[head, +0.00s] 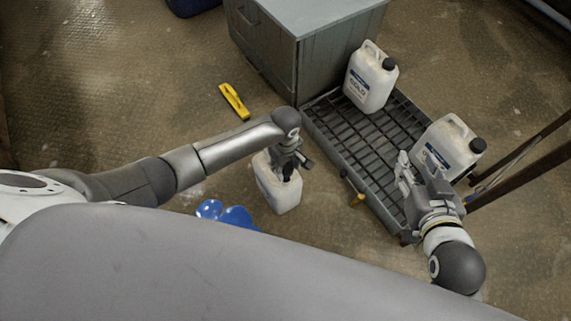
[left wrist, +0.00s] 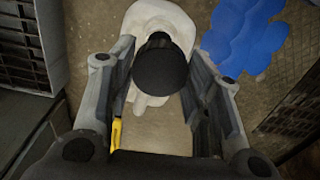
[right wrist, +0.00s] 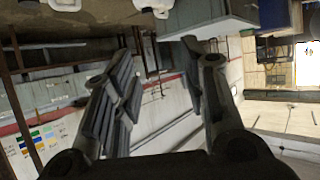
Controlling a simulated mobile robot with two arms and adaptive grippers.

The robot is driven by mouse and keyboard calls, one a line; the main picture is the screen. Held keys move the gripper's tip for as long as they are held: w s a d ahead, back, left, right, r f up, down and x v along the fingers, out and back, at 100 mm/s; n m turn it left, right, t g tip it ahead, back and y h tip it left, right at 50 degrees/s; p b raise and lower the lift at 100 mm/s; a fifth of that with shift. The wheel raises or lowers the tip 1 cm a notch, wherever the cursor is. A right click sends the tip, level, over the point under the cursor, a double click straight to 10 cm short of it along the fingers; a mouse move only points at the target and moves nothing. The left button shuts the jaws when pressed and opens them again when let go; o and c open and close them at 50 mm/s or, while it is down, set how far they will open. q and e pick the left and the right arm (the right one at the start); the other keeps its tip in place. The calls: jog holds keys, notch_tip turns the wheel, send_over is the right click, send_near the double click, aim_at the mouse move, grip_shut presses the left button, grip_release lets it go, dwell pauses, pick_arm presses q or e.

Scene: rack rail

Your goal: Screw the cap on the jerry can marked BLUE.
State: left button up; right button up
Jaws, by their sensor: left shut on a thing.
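A white jerry can (head: 277,193) stands on the floor beside the rack; its marking is not readable from here. My left gripper (head: 288,162) is above it, pointing down, shut on a black cap (left wrist: 160,68). In the left wrist view the cap sits between the fingers, over the top of the white can (left wrist: 165,15). I cannot tell whether the cap is seated on the neck. My right gripper (head: 408,180) is open and empty in front of the right-hand can on the rack; its fingers stand apart in the right wrist view (right wrist: 160,90).
A dark slatted rack (head: 345,130) holds a black-capped can marked GOLD (head: 368,80) and another black-capped can (head: 445,145). A grey cabinet (head: 300,30) stands behind. A blue patch (head: 230,213) lies by the white can, and a yellow object (head: 234,101) lies on open floor.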

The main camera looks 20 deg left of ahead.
pick_arm(q)
jog(key=shift+f+b, duration=0.7)
jog(key=shift+b, duration=0.2)
jog(key=shift+f+b, duration=0.4)
jog(key=shift+b, duration=0.2)
jog(key=shift+f, duration=1)
pick_arm(e)
notch_tip(320, 180, up, 15)
jog(key=w+a+t+y, duration=0.1)
jog(key=a+t+y, duration=0.1)
jog(key=t, duration=0.7)
jog(key=shift+w+a+r+y, duration=0.2)
jog(key=shift+w+a+y, duration=0.1)
jog(key=shift+y, duration=0.4)
jog(key=shift+w+d+f+h, duration=0.1)
jog(key=shift+w+f+h, duration=0.2)
jog(key=shift+f, duration=0.25)
jog(key=shift+f+g, duration=0.3)
jog(key=shift+f, duration=0.1)
jog(key=shift+f, duration=0.25)
pick_arm(q)
jog(key=shift+p, duration=0.3)
pick_arm(e)
jog(key=shift+w+f+g+h, duration=0.25)
jog(key=shift+f+g+h, duration=0.05)
jog(key=shift+f+g, duration=0.45)
